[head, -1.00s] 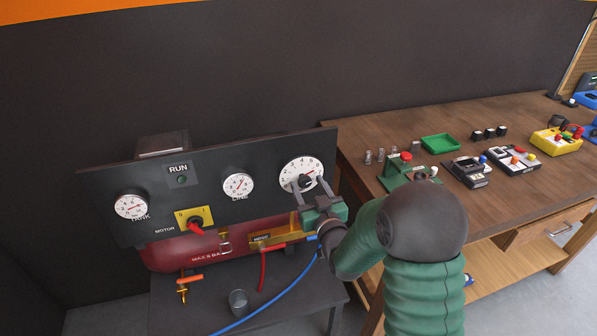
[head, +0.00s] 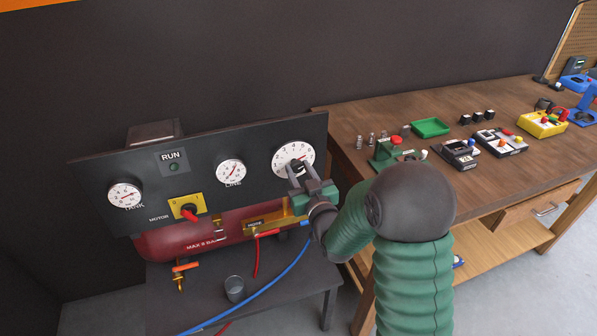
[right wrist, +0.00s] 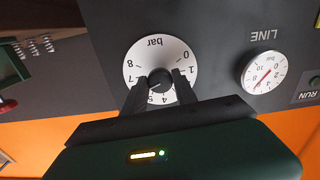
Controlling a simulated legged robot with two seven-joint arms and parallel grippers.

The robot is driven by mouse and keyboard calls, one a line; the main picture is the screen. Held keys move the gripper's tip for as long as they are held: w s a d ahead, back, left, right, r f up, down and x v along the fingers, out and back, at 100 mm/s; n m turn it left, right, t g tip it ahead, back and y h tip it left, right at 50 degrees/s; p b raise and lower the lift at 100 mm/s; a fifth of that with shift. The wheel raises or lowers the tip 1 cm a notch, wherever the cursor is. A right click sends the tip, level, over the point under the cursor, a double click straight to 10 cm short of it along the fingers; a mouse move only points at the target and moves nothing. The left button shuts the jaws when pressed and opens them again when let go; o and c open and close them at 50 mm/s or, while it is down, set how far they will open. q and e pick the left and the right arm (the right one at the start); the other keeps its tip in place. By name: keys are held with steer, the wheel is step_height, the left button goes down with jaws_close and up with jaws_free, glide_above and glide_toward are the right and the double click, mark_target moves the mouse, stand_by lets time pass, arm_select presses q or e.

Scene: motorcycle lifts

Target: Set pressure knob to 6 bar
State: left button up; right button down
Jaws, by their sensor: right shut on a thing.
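The pressure knob (head: 296,161) is a dark round knob at the centre of the white bar dial (head: 283,152) at the right end of the black panel. In the right wrist view the knob (right wrist: 160,81) is in front of the upside-down dial (right wrist: 147,52), with numbers running from 0 to 8. My right gripper (head: 300,169) is shut on the knob, one finger on each side; it also shows in the right wrist view (right wrist: 160,87). The fingers hide some numbers, and I cannot read the knob's setting. My left gripper is not in view.
The LINE gauge (head: 231,171) and TANK gauge (head: 125,194) sit left on the panel, with the red motor switch (head: 188,213) between them. A red tank (head: 165,245), a blue hose (head: 270,280) and a cup (head: 235,288) are below. A wooden bench (head: 400,133) stands at right.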

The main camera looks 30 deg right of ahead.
steer(key=shift+a+f+n+b, duration=0.2)
steer(key=shift+f+n+b, duration=0.1)
steer(key=shift+n+b, duration=0.3)
steer(key=shift+r+n, duration=0.1)
steer(key=shift+n, duration=0.2)
steer(key=shift+d+r, duration=0.15)
steer(key=shift+d, duration=0.05)
steer(key=c, duration=1.3)
jaws_free()
steer(key=o, duration=0.3)
steer(key=shift+w, duration=0.15)
